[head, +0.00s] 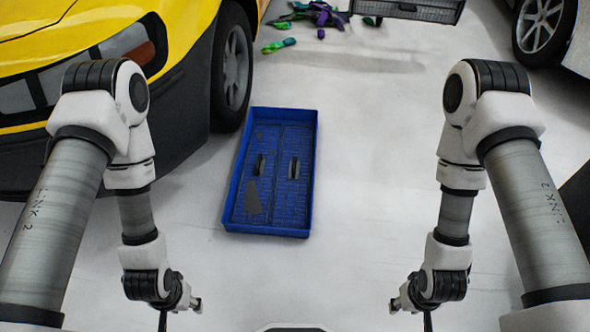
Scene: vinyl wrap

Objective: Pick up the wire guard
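I cannot tell for certain which thing is the wire guard. A blue tray (230,207) lies on the floor in the middle of the head view, with dark mesh-like panels, two small dark handle-like pieces (259,166) and (294,168), and a flat grey-brown piece (252,197) inside. My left gripper (194,304) is at the lower left, in front of the tray and apart from it. My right gripper (397,304) is at the lower right, also apart from the tray. Both grippers are small and seen side-on, so their opening is unclear. No object shows in either.
A yellow car (95,45) with a dark wheel (234,65) stands at the left, close to the tray. Green and purple items (318,14) lie on the floor at the back, beside a dark grey crate (408,10). Another car's wheel (545,28) is at top right. The pale floor right of the tray is clear.

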